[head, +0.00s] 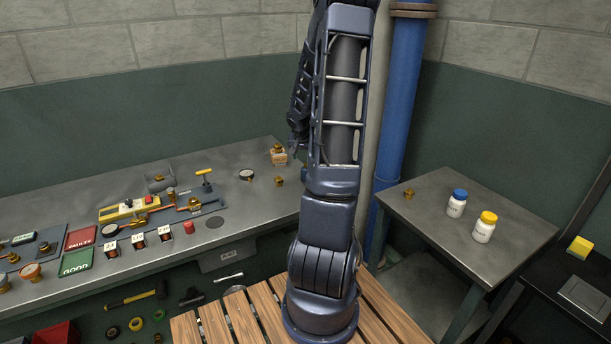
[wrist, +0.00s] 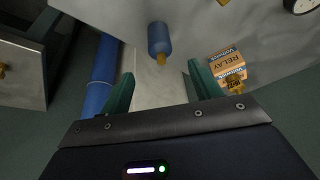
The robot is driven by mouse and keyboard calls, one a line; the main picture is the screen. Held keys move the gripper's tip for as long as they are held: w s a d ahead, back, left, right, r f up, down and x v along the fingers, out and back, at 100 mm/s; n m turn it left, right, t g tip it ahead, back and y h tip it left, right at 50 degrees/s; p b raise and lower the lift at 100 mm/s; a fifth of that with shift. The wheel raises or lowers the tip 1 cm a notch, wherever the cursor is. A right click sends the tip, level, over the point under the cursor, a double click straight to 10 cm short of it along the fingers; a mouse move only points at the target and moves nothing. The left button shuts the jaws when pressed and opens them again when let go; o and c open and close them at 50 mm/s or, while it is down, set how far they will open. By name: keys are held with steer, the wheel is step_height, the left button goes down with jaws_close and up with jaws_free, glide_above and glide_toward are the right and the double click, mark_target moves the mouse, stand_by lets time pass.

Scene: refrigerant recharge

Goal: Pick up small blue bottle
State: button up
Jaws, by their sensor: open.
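A small blue bottle (wrist: 158,38) with a brass-coloured tip shows in the wrist view, near the top centre on the grey bench surface. In the head view the fingers are not clearly visible behind my arm.
A relay box (wrist: 227,63) with a brass fitting stands beside the bottle; the box also shows in the head view (head: 279,158). A blue pipe (head: 401,90) rises at the bench's right end. A side table (head: 430,205) holds a blue-capped white bottle (head: 456,208) and a yellow-capped one (head: 484,231).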

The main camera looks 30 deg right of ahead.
steer(key=shift+x, duration=5.15)
steer(key=shift+s+a+f, duration=0.1)
steer(key=shift+s+a, duration=0.1)
steer(key=shift+c, duration=0.2)
steer(key=c, duration=1.1)
